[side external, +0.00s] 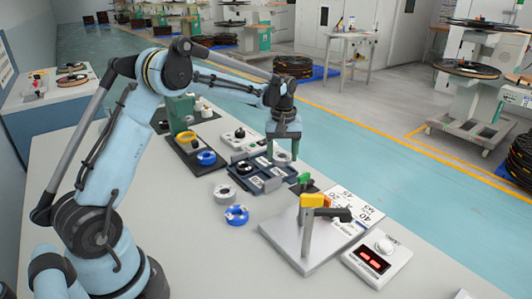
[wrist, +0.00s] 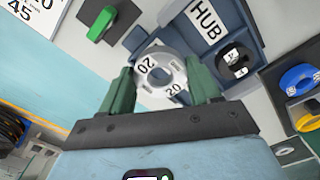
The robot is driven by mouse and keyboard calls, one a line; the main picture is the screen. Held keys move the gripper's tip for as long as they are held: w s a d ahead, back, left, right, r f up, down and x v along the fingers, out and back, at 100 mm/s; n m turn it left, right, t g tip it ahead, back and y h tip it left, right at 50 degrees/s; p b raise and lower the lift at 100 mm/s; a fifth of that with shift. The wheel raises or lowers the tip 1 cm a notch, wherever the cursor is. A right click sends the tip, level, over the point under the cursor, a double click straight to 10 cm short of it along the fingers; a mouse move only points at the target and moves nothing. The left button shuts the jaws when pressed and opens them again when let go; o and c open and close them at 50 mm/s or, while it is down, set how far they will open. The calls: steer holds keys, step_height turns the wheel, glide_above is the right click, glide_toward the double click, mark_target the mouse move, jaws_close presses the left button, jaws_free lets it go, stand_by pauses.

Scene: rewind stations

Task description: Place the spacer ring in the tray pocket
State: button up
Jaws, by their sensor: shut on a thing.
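The spacer ring (wrist: 178,62) is pale grey-white with a round hole and black "20" marks. My gripper (wrist: 160,68) is shut on it, one green finger on each side. In the side view the ring (side external: 283,157) hangs under my gripper (side external: 283,148), over the far right part of the dark blue tray (side external: 238,168). The tray (wrist: 280,38) shows behind the ring in the wrist view, with a white "HUB" label. A dark hub (side external: 244,168) sits in a tray compartment. The pocket under the ring is partly hidden, and I cannot tell the gap below it.
A blue-and-white ring (side external: 237,215) and a grey ring (side external: 224,193) lie on the table (side external: 170,245) near the tray. A stand with an orange-yellow top (side external: 314,201) and a box with a red display (side external: 373,260) stand front right. A blue spool (side external: 206,158) lies left.

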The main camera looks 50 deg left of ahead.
mark_target(280, 174)
steer(key=shift+w+a+f, duration=0.2)
steer(key=shift+a+f, duration=0.2)
steer(key=shift+a, duration=0.25)
steer(key=shift+f, duration=2.05)
steer(key=shift+f, duration=0.55)
steer(key=o, duration=1.1)
step_height(280, 174, up, 13)
steer(key=shift+r, duration=0.15)
steer(key=s+d+r+m+t, duration=0.2)
steer(key=s+d+m+t, duration=0.15)
steer(key=s+d, duration=0.3)
steer(key=s+d+r+m+t, duration=0.2)
steer(key=s+d+r+m, duration=0.1)
steer(key=s+d+m, duration=0.3)
steer(key=shift+m+t, duration=0.85)
steer(key=shift+m, duration=0.1)
steer(key=shift+s+d+f, duration=0.45)
steer(key=shift+s+f, duration=0.25)
steer(key=shift+s, duration=0.5)
steer(key=shift+s+d+f, duration=0.5)
steer(key=shift+s+f, duration=0.25)
steer(key=shift+s, duration=0.5)
steer(key=shift+s+d+f, duration=0.45)
steer(key=shift+s+f, duration=0.25)
steer(key=shift+s, duration=0.5)
